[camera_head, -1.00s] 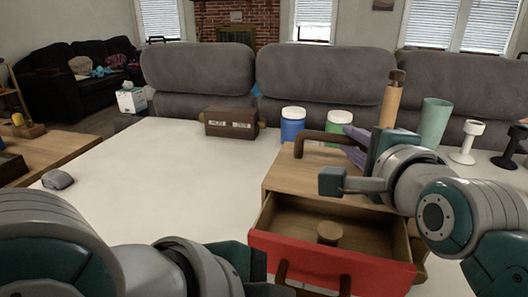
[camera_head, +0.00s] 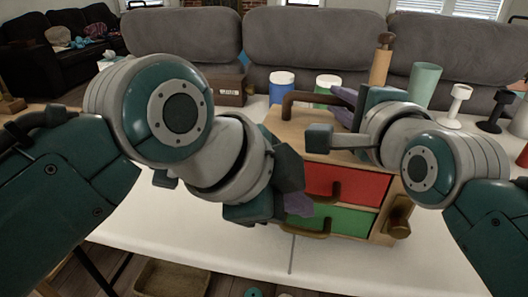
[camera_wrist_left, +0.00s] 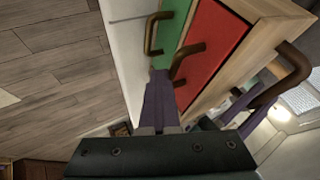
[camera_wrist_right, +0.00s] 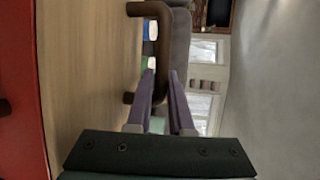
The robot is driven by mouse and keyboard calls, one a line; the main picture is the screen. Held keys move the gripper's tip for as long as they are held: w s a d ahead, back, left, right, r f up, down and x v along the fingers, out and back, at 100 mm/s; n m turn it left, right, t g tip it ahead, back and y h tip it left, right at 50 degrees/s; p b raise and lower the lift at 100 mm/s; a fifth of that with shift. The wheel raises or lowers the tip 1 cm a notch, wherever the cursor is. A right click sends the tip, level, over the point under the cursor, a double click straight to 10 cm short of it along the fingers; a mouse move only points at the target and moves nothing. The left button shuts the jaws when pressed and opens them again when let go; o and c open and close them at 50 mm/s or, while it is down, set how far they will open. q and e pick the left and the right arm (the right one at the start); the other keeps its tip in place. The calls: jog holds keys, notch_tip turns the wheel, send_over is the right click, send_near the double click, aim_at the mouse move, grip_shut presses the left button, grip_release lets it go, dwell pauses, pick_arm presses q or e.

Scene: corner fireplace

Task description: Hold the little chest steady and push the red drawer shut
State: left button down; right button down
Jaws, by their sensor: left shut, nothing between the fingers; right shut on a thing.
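The little wooden chest (camera_head: 287,130) stands on the white table with a brown handle (camera_head: 288,103) on top. Its red drawer (camera_head: 358,185) is above a green drawer (camera_head: 352,221); the red front looks flush with the chest. My right gripper (camera_head: 343,113) is shut on the top handle; its purple fingers meet the handle in the right wrist view (camera_wrist_right: 160,75). My left gripper (camera_head: 298,203) is shut and empty in front of the drawers. In the left wrist view its fingertips are close to the red drawer's handle (camera_wrist_left: 187,62); contact cannot be told.
Behind the chest stand a blue jar (camera_head: 281,86), a green jar (camera_head: 325,88), a green cup (camera_head: 423,82) and a white stand (camera_head: 457,103). A dark brown box (camera_head: 226,88) is at back left. The table's front edge is close below.

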pick_arm(q)
jog(key=shift+w+r, duration=0.15)
jog(key=shift+w, duration=0.05)
pick_arm(e)
jog(key=shift+s+f, duration=0.1)
pick_arm(q)
jog(key=s+a+r, duration=0.6)
jog(key=s, duration=0.1)
jog(key=shift+s+a+r, duration=0.15)
jog(key=shift+a+r, duration=0.15)
jog(key=shift+a, duration=0.05)
dwell(0.3)
pick_arm(e)
jog(key=c, duration=0.7)
grip_release()
